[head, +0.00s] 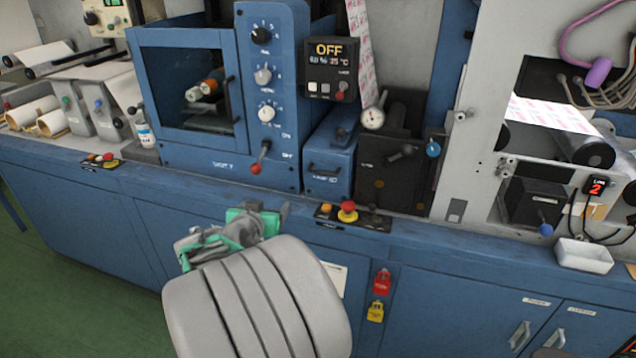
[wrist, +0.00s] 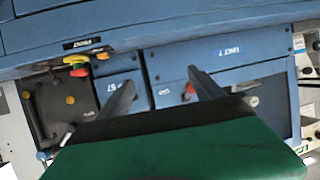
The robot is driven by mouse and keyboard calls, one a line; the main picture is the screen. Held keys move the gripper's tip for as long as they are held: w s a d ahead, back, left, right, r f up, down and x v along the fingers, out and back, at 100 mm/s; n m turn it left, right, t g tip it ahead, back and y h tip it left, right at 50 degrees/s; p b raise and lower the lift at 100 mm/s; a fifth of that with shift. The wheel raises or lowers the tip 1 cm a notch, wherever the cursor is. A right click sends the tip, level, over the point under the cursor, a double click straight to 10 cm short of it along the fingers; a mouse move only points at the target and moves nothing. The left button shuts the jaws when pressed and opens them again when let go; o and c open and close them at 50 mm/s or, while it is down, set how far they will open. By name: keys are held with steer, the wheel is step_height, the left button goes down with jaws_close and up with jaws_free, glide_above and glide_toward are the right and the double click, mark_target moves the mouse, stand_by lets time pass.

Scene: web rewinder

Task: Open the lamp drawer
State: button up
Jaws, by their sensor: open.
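The lamp drawer (head: 328,160) is a blue box front with a dark bar handle (head: 323,170) and a small label, between the unit panel and a dark block. It looks pushed in. In the wrist view, turned upside down, its blue front (wrist: 112,77) is partly hidden behind one finger. My gripper (head: 268,208) is open and empty, in front of the bench edge, lower left of the drawer and apart from it. In the wrist view, my two fingers (wrist: 162,90) stand wide apart, one over the drawer, the other over the unit panel.
The blue unit panel (head: 282,120) carries several knobs and a red-tipped lever (head: 257,167). A red and yellow button (head: 347,208) sits on the ledge below the drawer. A dark block with a gauge (head: 373,118) stands right of the drawer. Red and yellow padlocks (head: 381,281) hang lower down.

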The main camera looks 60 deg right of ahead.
mark_target(323, 174)
steer(key=shift+o, duration=1.3)
steer(key=s+d+r+m+g+h, duration=0.1)
steer(key=s+d+r+m+h, duration=0.1)
steer(key=s+d+h, duration=0.3)
steer(key=s+d, duration=0.3)
steer(key=d, duration=0.1)
steer(key=shift+s+r+g+b, duration=0.3)
steer(key=shift+g+b, duration=0.1)
steer(key=d, duration=0.2)
steer(key=w+d+p, duration=0.1)
steer(key=d, duration=0.4)
steer(key=shift+w+d+r+p, duration=0.1)
steer(key=shift+w+d+p, duration=0.05)
steer(key=shift+d+p, duration=0.2)
steer(key=shift+a, duration=0.1)
steer(key=c, duration=1.8)
